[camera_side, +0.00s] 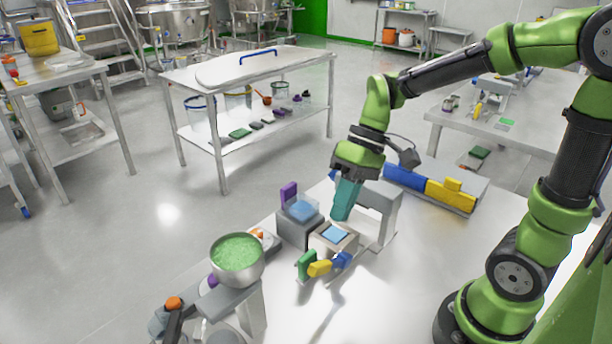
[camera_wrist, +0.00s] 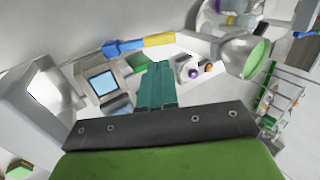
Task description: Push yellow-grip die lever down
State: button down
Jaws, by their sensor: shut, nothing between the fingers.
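The die station (camera_side: 345,243), a grey block with a pale blue square window, stands on the white table; it also shows in the wrist view (camera_wrist: 103,83). Along its front are three coloured grips: green (camera_side: 305,264), yellow (camera_side: 319,268) and blue (camera_side: 341,260). The yellow grip is in the middle; how far its lever is tilted is unclear. In the wrist view a yellow grip (camera_wrist: 158,40) shows beyond my fingertips. My gripper (camera_side: 342,214), with teal fingers, is shut and empty. It hangs above and behind the station, apart from the yellow grip.
A grey block (camera_side: 297,232) with a light blue box and purple tab stands left of the station. A steel bowl of green granules (camera_side: 237,258) is farther left. A grey upright (camera_side: 379,220) stands close right of my fingers. The table's front right is clear.

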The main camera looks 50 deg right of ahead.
aim_at(317, 263)
jog(key=x, duration=0.8)
jog(key=shift+a, duration=0.1)
jog(key=h, duration=0.1)
jog(key=a+h, duration=0.1)
jog(key=h, duration=0.1)
jog(key=shift+f, duration=0.6)
jog(key=shift+a+f, duration=0.75)
jog(key=shift+f, duration=0.05)
jog(key=shift+a+f, duration=0.3)
jog(key=shift+f, duration=0.45)
